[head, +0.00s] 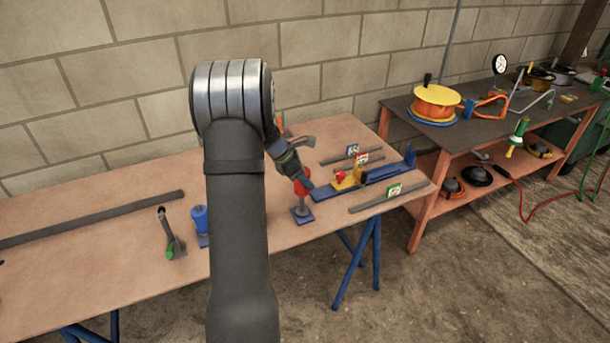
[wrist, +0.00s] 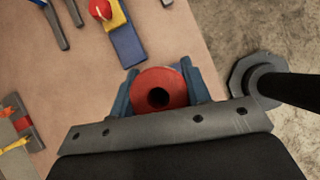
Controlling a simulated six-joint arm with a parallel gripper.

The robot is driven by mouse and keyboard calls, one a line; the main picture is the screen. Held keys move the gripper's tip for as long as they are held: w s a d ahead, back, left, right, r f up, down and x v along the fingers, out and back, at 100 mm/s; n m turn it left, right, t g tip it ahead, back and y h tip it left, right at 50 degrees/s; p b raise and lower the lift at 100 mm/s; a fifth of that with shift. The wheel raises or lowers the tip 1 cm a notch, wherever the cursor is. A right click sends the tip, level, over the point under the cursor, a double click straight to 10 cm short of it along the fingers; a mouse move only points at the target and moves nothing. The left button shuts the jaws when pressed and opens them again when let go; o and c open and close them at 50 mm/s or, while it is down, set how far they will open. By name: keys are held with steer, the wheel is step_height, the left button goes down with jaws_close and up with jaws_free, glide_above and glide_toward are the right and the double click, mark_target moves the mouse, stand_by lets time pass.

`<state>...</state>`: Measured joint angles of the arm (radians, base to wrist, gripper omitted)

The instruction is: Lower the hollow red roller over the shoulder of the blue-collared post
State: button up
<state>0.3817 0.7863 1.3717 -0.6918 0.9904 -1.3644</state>
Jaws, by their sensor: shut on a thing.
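The hollow red roller (wrist: 160,89) is held between the blue-grey fingers of my gripper (wrist: 164,92) in the wrist view. Its dark central hole faces the camera. In the head view the red roller (head: 301,186) shows beside my gripper's fingertips, directly above a grey post (head: 302,209) on a blue square base. I cannot tell whether the roller touches or surrounds the post's top. A blue cylinder (head: 200,219) stands on a blue base further left, partly beside my arm. I cannot tell from these frames which stand has the blue collar.
A blue rail with a yellow block (head: 347,179) and red knob lies right of the post. Grey bars (head: 375,198) lie near it. A dark side bench (head: 465,125) holds several items. My arm hides part of the table.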

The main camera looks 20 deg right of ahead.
steer(key=shift+f, duration=4.35)
steer(key=o, duration=1.3)
steer(key=shift+f, duration=0.1)
steer(key=shift+c, duration=0.2)
steer(key=v, duration=1.7)
steer(key=shift+a+r, duration=0.15)
steer(key=shift+r, duration=0.1)
steer(key=shift+f, duration=0.1)
steer(key=x, duration=1.7)
steer(key=shift+d+f, duration=0.1)
steer(key=shift+d, duration=0.1)
steer(key=shift+r, duration=0.2)
steer(key=shift+a, duration=0.2)
